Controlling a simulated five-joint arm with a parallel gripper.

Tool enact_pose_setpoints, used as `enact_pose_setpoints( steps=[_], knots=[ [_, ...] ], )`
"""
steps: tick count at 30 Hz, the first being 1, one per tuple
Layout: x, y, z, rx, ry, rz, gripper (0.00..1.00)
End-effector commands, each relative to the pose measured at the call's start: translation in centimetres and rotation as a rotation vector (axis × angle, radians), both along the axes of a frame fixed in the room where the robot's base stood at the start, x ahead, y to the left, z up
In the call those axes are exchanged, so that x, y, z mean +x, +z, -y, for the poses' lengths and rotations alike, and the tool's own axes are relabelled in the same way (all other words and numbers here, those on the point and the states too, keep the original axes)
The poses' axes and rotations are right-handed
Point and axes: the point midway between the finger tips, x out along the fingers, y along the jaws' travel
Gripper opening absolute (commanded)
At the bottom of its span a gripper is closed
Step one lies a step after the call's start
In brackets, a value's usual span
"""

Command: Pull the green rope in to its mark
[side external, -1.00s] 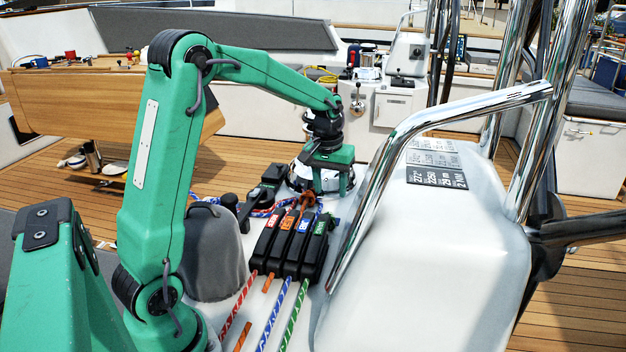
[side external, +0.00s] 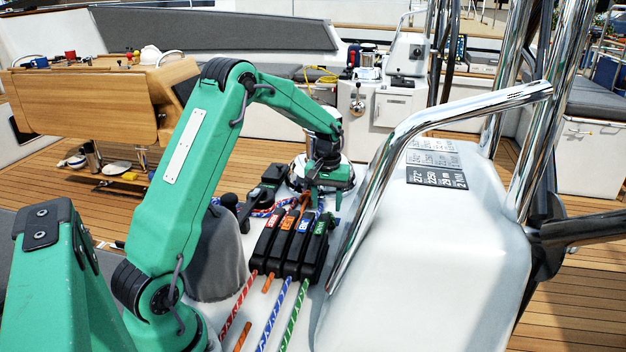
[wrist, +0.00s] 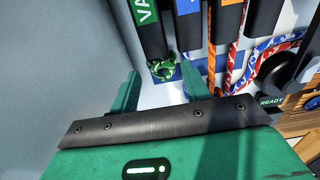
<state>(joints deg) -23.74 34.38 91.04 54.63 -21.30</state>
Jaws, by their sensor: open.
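The green rope (side external: 293,315) runs as a green-and-white line from the near end of its black clutch (side external: 316,250), the rightmost in a row. In the wrist view a short, bunched green length (wrist: 162,69) shows at the clutch's end. My gripper (side external: 326,200) hangs open just beyond the clutches, above the deck. In the wrist view its two fingers (wrist: 160,88) are spread, with the green length ahead of and roughly between their tips. Nothing is held. I cannot make out a mark on the rope, and contact is unclear.
Red, orange and blue ropes (side external: 271,318) run through the neighbouring clutches. A chrome winch (side external: 297,170) stands behind my gripper. A bent steel rail (side external: 385,165) and white console (side external: 450,225) close off the right side. A grey covered hump (side external: 215,258) stands left of the clutches.

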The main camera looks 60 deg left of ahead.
Motion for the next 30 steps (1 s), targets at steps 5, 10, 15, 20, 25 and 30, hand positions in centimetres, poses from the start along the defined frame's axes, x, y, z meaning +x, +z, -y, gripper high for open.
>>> enact_pose_setpoints(
  steps=[5,10,15,20,25,30],
  knots=[
    [-0.1,-2.0,0.0,-0.001,-0.001,-0.002,0.47],
    [-0.1,-4.1,0.1,-0.001,-0.001,-0.002,0.47],
    [-0.1,-5.8,0.1,-0.001,-0.001,-0.002,0.47],
    [0.0,-6.6,0.0,0.001,-0.001,0.001,0.47],
    [0.0,-6.7,0.0,0.001,-0.001,0.001,0.47],
    [0.0,-6.7,0.0,0.001,-0.001,0.001,0.39]
  ],
)
